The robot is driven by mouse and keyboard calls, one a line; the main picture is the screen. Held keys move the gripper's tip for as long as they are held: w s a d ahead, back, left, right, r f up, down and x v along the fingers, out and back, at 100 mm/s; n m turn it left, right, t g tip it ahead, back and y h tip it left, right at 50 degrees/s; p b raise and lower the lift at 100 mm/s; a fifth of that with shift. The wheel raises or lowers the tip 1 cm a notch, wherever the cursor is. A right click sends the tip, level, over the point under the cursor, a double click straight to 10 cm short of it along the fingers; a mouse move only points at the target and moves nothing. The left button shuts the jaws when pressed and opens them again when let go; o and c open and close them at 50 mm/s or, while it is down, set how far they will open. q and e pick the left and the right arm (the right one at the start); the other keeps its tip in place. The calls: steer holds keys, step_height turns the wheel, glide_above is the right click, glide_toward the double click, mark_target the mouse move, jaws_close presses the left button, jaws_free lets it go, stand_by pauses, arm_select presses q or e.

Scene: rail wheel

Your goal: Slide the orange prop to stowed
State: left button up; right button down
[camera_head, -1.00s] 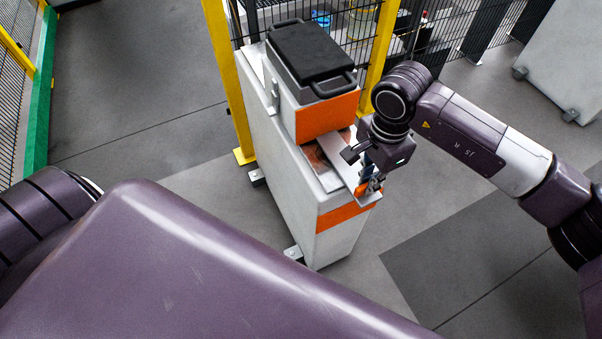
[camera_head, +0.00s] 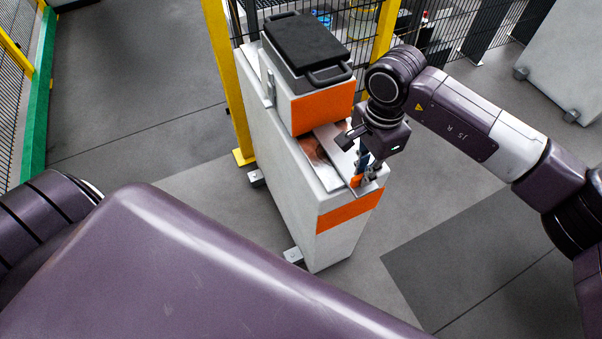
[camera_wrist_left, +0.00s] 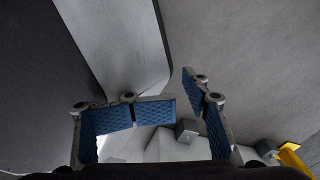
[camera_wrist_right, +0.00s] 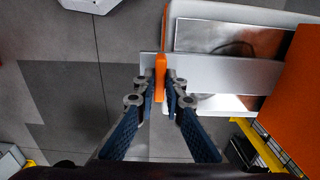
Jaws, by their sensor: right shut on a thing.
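The orange prop (camera_wrist_right: 160,78) is a narrow upright tab at the end of a flat metal slide plate (camera_wrist_right: 215,75) in the right wrist view. My right gripper (camera_wrist_right: 170,92) is shut on this tab, one finger on each side. In the head view, my right gripper (camera_head: 367,178) is at the near end of the pedestal top and partly hides the orange prop (camera_head: 356,181). The plate (camera_head: 338,150) runs from there towards the orange-faced box. My left gripper (camera_wrist_left: 180,102) shows in its wrist view with fingers apart and nothing between them.
The grey box with an orange face (camera_head: 322,108) and black handled lid (camera_head: 306,47) sits on the white pedestal (camera_head: 330,243). Yellow posts (camera_head: 228,80) and black mesh fence stand behind. Floor to the right of the pedestal is clear. My own purple body fills the lower left.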

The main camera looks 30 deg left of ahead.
steer(key=shift+w+a+b, duration=0.6)
steer(key=shift+a+b, duration=0.05)
steer(key=shift+a, duration=0.1)
arm_select(q)
steer(key=shift+w+a+f+b, duration=0.1)
steer(key=shift+a+f+b, duration=0.15)
steer(key=shift+f, duration=0.3)
steer(key=shift+w+a+f+b, duration=0.1)
steer(key=shift+a+f, duration=0.15)
steer(key=shift+f, duration=0.25)
arm_select(e)
steer(key=shift+w+a, duration=0.3)
steer(key=shift+a, duration=0.1)
arm_select(q)
steer(key=shift+f, duration=0.1)
arm_select(e)
steer(key=shift+w+a, duration=0.1)
